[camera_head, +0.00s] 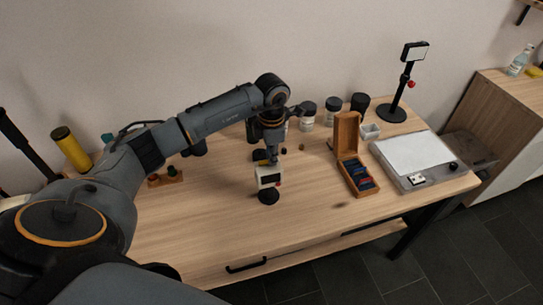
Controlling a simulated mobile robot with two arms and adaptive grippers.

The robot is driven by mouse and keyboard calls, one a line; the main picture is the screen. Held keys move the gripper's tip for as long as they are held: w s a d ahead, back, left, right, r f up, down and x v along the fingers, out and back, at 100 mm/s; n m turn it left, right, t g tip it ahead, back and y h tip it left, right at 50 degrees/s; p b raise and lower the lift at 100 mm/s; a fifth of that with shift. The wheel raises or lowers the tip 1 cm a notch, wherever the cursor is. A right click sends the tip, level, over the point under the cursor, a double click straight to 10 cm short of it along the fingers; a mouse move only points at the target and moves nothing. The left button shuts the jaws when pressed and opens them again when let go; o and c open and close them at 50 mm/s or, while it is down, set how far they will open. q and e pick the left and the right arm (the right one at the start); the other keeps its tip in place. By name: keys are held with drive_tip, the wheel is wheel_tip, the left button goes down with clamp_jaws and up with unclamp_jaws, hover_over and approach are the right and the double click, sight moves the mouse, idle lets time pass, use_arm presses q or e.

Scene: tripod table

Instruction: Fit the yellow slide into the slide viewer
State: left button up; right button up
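The slide viewer (269,178) is a small white box with a dark window and a red spot at its right side. It stands on a round black base (268,197) near the middle of the table. My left gripper (273,158) points down right at the top of the viewer. Its fingertips are too small and too covered to tell whether they are open or shut. A small yellowish patch shows beside them, at the viewer's top; I cannot tell whether it is the yellow slide. My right gripper is not in view.
An open wooden box (347,141) with dark slides stands right of the viewer. Further right is a light panel (412,152) with a small white piece on it. Several jars (308,112) and a black stand (396,100) line the back. The table front (225,235) is clear.

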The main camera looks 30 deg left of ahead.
use_arm(q)
drive_tip(key=shift+s+f, duration=0.2)
drive_tip(key=shift+f, duration=0.1)
drive_tip(key=shift+r, duration=0.15)
drive_tip(key=shift+w+r+p, duration=0.15)
drive_tip(key=shift+r+p, duration=0.15)
drive_tip(key=shift+r, duration=0.05)
wheel_tip(320, 180, up, 12)
drive_tip(key=b, duration=0.3)
drive_tip(key=shift+b, duration=0.3)
drive_tip(key=shift+w+f, duration=0.1)
